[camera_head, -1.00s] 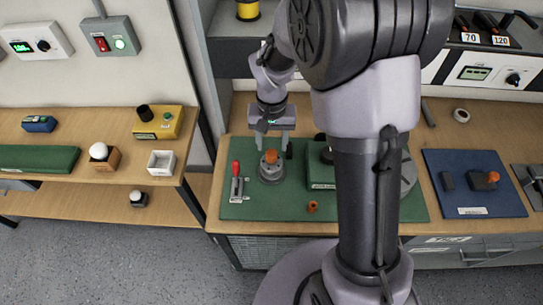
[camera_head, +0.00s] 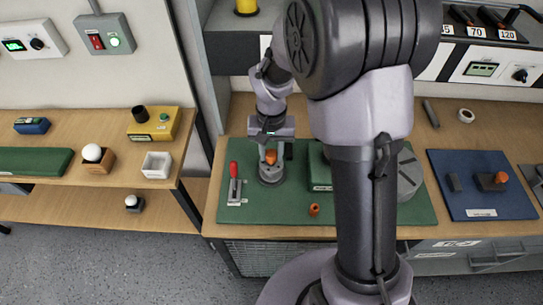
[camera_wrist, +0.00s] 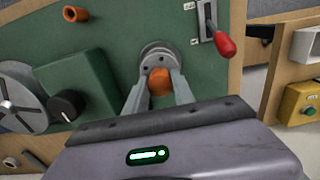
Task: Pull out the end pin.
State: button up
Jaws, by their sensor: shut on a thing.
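The end pin shows as an orange knob (camera_head: 271,157) above a round grey holder (camera_head: 271,173) on the green mat (camera_head: 240,207). In the wrist view the orange knob (camera_wrist: 160,83) lies between the fingers of my gripper (camera_wrist: 160,88), in front of the grey holder (camera_wrist: 158,52). My gripper (camera_head: 271,155) points down and is shut on the knob, one finger on each side. The knob still stands over the holder. The pin's shaft is hidden, so how deep it sits cannot be told.
A red-handled lever (camera_head: 234,178) stands close left of the holder. A loose orange ring (camera_head: 314,210) lies in front on the mat. A green block (camera_head: 318,170) with a grey disc (camera_head: 409,177) is to the right. A blue mat (camera_head: 470,206) lies farther right.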

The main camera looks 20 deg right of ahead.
aim_at(271, 153)
grip_shut()
jog(key=shift+r, duration=0.15)
jog(key=shift+r+p, duration=1.9)
jog(key=shift+r, duration=0.3)
notch_tip(271, 153, up, 5)
jog(key=p, duration=0.4)
